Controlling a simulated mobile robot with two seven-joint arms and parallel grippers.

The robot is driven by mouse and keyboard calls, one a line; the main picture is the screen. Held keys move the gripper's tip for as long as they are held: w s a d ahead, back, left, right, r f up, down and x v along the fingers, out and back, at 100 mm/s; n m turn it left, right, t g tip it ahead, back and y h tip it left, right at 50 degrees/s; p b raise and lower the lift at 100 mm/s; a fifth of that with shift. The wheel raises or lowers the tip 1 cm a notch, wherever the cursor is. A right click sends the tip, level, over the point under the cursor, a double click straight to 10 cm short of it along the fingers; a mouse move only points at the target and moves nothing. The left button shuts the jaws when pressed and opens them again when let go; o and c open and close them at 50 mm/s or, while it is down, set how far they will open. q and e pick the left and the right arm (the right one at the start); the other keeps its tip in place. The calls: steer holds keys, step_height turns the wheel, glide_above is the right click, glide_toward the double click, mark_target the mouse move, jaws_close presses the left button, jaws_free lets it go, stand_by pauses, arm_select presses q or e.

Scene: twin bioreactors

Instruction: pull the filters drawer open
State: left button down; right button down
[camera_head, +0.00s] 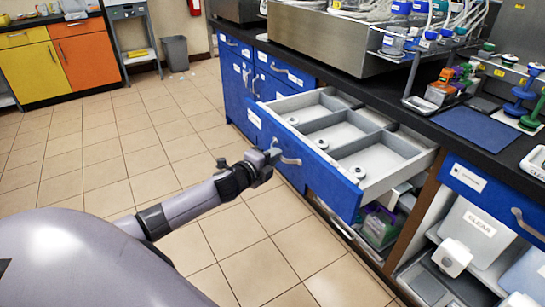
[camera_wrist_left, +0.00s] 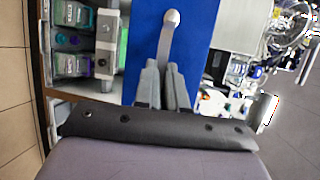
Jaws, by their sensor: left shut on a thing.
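The filters drawer (camera_head: 308,155) is a blue-fronted drawer under the black worktop, and it stands pulled well out. Its grey inside has three compartments with several small round white pieces in them. A curved metal handle (camera_head: 290,160) sits on its front, and the handle also shows in the left wrist view (camera_wrist_left: 168,35). My left gripper (camera_head: 273,154) is at the drawer front, shut on this handle; its two grey fingers (camera_wrist_left: 163,80) meet at the handle's lower end in the wrist view. The label (camera_head: 254,118) on the front is too small to read. My right gripper is out of view.
Above is the black worktop (camera_head: 405,115) with a steel unit, bottles and a blue mat (camera_head: 475,128). Open shelves with boxes and a clear bin (camera_head: 475,232) lie below right. The tiled floor (camera_head: 120,160) left of the drawer is clear; a grey bin (camera_head: 175,53) stands far back.

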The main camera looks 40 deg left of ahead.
arm_select(q)
steer(key=c, duration=1.2)
jaws_free()
steer(key=shift+s, duration=0.1)
steer(key=s+r, duration=0.1)
steer(key=s, duration=0.6)
steer(key=shift+r+p, duration=0.15)
steer(key=shift+p, duration=0.3)
steer(key=shift+w, duration=0.1)
steer(key=s+d+f+n+g+h+p, duration=0.1)
steer(key=s+d+f+n+g+p, duration=0.1)
steer(key=s+d+n+p, duration=0.3)
steer(key=s+d+f+n+g+h+p, duration=0.1)
steer(key=s+d+f+n+g+p, duration=0.2)
steer(key=s+d+n, duration=0.8)
steer(key=s+d+p, duration=0.2)
steer(key=s+d, duration=0.1)
steer(key=s, duration=0.4)
steer(key=shift+d+f+n+g+p, duration=0.15)
steer(key=shift+d+n+g+p, duration=0.15)
steer(key=shift+p, duration=0.05)
